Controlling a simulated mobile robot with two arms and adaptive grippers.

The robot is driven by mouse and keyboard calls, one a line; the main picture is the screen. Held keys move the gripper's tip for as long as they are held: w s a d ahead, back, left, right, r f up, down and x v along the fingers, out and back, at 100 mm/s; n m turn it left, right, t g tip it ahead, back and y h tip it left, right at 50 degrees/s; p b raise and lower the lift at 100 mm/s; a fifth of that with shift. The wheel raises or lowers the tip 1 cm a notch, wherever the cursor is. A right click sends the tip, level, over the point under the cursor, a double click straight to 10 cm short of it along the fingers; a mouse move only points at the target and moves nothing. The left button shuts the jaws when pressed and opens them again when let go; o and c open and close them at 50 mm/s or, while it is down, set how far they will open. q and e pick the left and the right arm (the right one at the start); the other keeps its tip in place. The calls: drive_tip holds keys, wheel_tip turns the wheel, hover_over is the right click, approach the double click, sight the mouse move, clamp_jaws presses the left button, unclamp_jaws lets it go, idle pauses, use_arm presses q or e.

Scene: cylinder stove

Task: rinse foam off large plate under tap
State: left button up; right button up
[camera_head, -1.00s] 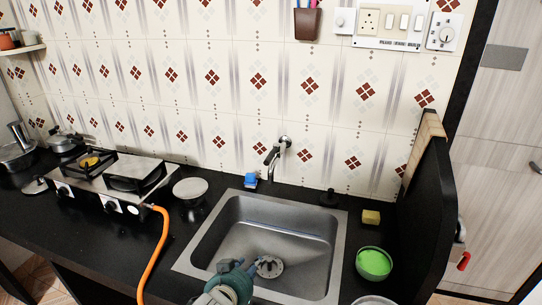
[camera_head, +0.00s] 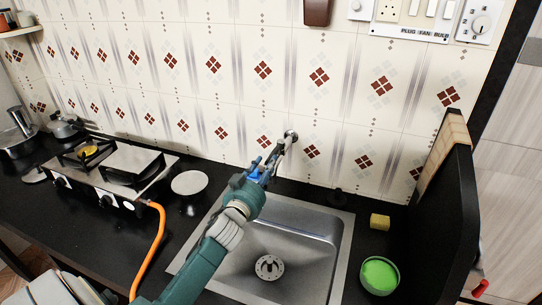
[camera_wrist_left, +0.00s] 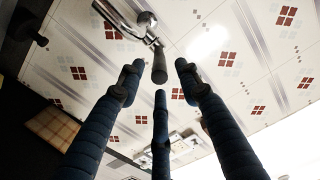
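The metal tap (camera_head: 289,137) comes out of the tiled wall above the sink (camera_head: 305,222). My left gripper (camera_head: 267,164) is raised over the sink's back edge, close to the tap. In the left wrist view its three blue fingers (camera_wrist_left: 158,95) are spread apart, and the tap's dark-ended spout or lever (camera_wrist_left: 158,62) shows just beyond and between the fingertips. I cannot tell whether they touch it. The fingers hold nothing I can see. I cannot make out a large plate with foam in either view. My right gripper is out of view.
The sink basin shows only its drain (camera_head: 269,267). A green bowl (camera_head: 380,275) and a yellow sponge (camera_head: 380,221) stand on the right counter. A dark upright panel (camera_head: 445,215) bounds the right. A round pale-topped item (camera_head: 189,182) and the stove (camera_head: 118,170) stand left.

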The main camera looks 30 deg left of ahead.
sight(276, 152)
use_arm(q)
drive_tip(key=x, duration=0.3)
drive_tip(key=shift+w+a+f, duration=0.1)
drive_tip(key=shift+w+f, duration=0.05)
drive_tip(key=shift+w, duration=0.05)
drive_tip(key=shift+w+a+p, duration=0.1)
drive_tip(key=shift+w+p, duration=0.2)
drive_tip(key=shift+w, duration=0.25)
drive_tip(key=shift+c, duration=0.5)
clamp_jaws()
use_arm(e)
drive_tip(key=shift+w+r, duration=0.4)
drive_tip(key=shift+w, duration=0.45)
